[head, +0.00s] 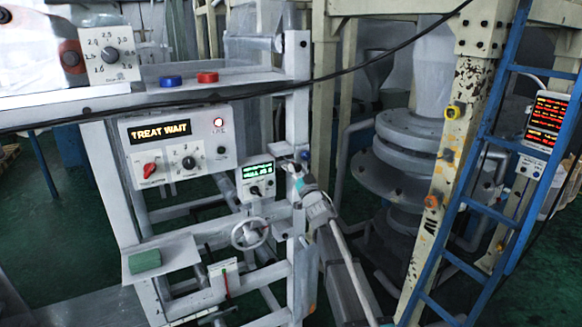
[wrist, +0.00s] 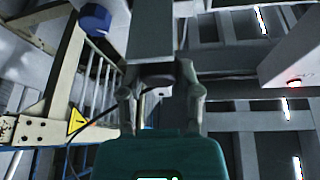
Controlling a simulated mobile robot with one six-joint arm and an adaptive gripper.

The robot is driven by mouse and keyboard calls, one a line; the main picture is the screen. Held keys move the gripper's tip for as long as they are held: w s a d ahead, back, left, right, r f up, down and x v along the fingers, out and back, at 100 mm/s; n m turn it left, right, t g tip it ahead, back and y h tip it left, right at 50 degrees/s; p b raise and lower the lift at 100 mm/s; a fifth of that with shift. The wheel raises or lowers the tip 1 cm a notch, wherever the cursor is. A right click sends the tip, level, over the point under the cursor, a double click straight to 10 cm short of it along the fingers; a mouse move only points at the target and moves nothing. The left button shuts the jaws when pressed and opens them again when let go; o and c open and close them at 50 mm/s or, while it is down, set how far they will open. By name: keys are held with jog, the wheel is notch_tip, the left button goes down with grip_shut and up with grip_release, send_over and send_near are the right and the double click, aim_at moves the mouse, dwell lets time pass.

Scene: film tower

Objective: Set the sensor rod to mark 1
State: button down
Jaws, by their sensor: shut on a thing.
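My gripper (wrist: 160,78) is shut on a dark round piece (wrist: 158,71) below a grey block in the wrist view. Whether this is part of the sensor rod I cannot tell. In the head view my gripper (head: 291,167) is small, at the upright grey post (head: 299,115), just right of a small box with a green lit screen (head: 257,170). The thing it holds is not clear there. No rod mark 1 is readable in either view.
A panel reading "TREAT WAIT" (head: 160,130) is left of the post. A handwheel (head: 249,234) and a white plate with a red stick (head: 224,280) are below. A blue ladder (head: 489,213) stands right. A black cable (head: 270,87) crosses the head view.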

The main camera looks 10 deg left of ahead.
jog(key=shift+s+d, duration=0.1)
jog(key=shift+s, duration=0.05)
jog(key=shift+c, duration=1.5)
grip_release()
